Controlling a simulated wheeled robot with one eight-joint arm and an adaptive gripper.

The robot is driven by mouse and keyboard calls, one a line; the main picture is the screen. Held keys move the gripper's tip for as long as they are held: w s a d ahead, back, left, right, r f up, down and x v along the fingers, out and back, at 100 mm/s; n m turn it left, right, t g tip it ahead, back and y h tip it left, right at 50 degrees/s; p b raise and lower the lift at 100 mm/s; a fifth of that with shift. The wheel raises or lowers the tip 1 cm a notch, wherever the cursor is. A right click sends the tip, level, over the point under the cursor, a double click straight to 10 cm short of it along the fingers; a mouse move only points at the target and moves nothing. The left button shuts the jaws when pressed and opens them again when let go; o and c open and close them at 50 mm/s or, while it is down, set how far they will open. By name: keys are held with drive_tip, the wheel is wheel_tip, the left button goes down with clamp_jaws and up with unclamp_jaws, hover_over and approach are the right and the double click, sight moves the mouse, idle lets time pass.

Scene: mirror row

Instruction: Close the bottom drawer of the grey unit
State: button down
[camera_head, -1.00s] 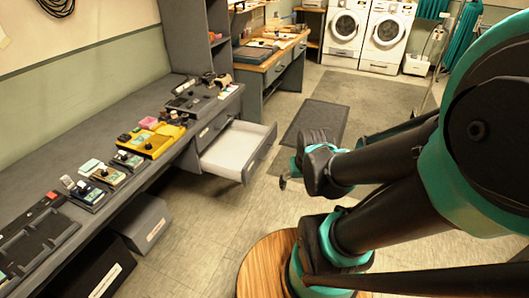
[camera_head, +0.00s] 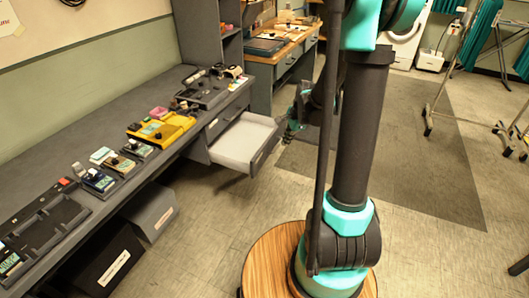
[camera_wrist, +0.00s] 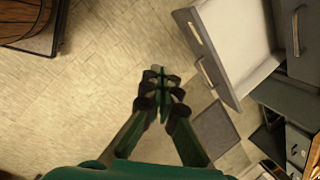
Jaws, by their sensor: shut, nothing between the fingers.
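The grey unit (camera_head: 222,120) sits under the right end of the long grey bench. Its lower drawer (camera_head: 240,146) stands pulled out, with a pale, empty inside; the drawer above it looks closed. In the wrist view the open drawer (camera_wrist: 233,40) is at upper right, its front panel facing my gripper. My gripper (camera_wrist: 161,92) is shut and empty, over the floor to the left of that front, apart from it in the picture. In the head view my gripper (camera_head: 291,130) is just right of the drawer front, partly behind my arm; the exact gap cannot be told.
The bench (camera_head: 110,120) carries pedal-like devices and a yellow tray (camera_head: 162,128). Grey and black bins (camera_head: 152,213) stand beneath it. A wooden-topped desk (camera_head: 270,50) is behind the unit. Floor in front of the drawer is open, with a dark mat (camera_head: 420,165) to the right.

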sight(264, 151)
drive_tip(key=w+f+m+y, duration=0.1)
drive_tip(key=w+f+m, duration=0.7)
drive_tip(key=w, duration=0.2)
drive_tip(key=shift+g, duration=0.3)
drive_tip(key=shift+w+a+f, duration=0.65)
drive_tip(key=shift+a+f, duration=0.6)
drive_tip(key=shift+f, duration=0.3)
drive_tip(key=shift+w+a+f, duration=0.7)
drive_tip(key=shift+a+f, duration=0.5)
drive_tip(key=shift+f, duration=0.35)
drive_tip(key=shift+w+a+f, duration=0.65)
drive_tip(key=shift+a+f, duration=0.6)
drive_tip(key=shift+f, duration=0.3)
drive_tip(key=w+a, duration=0.5)
drive_tip(key=a, duration=0.4)
drive_tip(key=w+a, duration=0.5)
drive_tip(key=a, duration=0.4)
drive_tip(key=shift+w+a, duration=0.35)
drive_tip(key=shift+w, duration=0.05)
